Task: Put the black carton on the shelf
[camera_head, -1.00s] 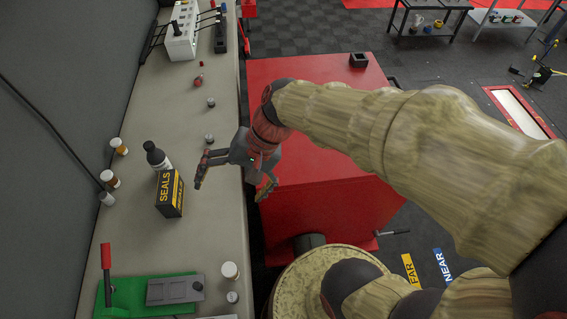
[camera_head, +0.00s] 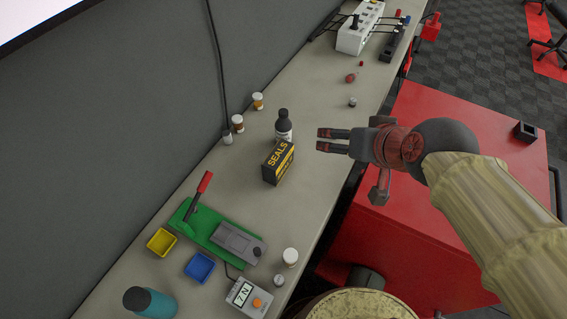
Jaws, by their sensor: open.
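The black carton (camera_head: 279,163), with yellow SEALS lettering and a yellow-marked side, stands upright on the grey bench. A dark bottle stands close behind it. My gripper (camera_head: 353,165) is to the right of the carton, over the bench's right edge. I cannot make out a shelf in this view.
A green board (camera_head: 203,238) with a red-handled lever, yellow bin (camera_head: 161,241), blue bin (camera_head: 199,267) and meter (camera_head: 248,297) fill the near bench. A red cabinet (camera_head: 440,200) stands right.

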